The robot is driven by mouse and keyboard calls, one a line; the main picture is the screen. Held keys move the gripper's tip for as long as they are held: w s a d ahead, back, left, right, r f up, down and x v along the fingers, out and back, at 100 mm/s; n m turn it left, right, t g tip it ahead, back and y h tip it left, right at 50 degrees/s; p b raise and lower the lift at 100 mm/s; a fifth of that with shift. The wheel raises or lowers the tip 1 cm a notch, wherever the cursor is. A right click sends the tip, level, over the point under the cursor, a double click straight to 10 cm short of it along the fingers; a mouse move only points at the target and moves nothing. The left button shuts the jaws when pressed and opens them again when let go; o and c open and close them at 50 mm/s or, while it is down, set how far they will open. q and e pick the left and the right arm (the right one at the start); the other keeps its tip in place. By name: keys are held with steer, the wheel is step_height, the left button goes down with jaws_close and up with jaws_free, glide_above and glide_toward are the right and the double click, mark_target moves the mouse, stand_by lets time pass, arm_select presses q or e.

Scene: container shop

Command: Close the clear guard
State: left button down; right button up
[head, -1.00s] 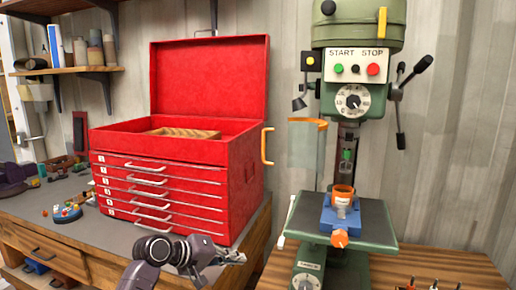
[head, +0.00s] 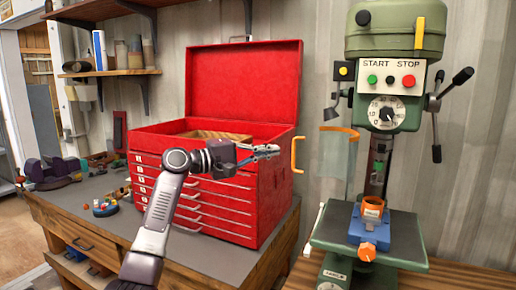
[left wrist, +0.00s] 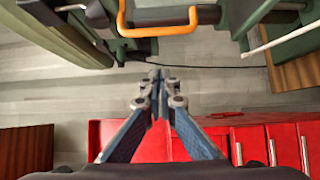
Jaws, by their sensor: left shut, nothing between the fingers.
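The clear guard (head: 337,168) is a see-through curved panel with an orange top edge. It stands swung out to the left of the green drill press (head: 388,105), away from the chuck. Its orange handle (head: 296,154) sticks out at its left, and shows in the left wrist view (left wrist: 157,31) beyond the fingertips. My left gripper (head: 277,151) is shut and empty, in front of the red toolbox and just left of the handle, apart from it. In the left wrist view its fingertips (left wrist: 157,76) are together. My right gripper is not in view.
The open red toolbox (head: 240,85) stands on the workbench behind my left arm. An orange cup-like part (head: 373,206) sits in the blue vise (head: 372,232) on the press table (head: 330,235). A small lamp hangs left of the press head.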

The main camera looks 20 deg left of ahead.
arm_select(q)
steer(key=d+p, duration=0.2)
steer(key=d, duration=0.1)
steer(key=d+p, duration=0.1)
steer(key=shift+s+d, duration=0.15)
steer(key=shift+s, duration=0.2)
steer(key=shift+s, duration=0.1)
stand_by(0.4)
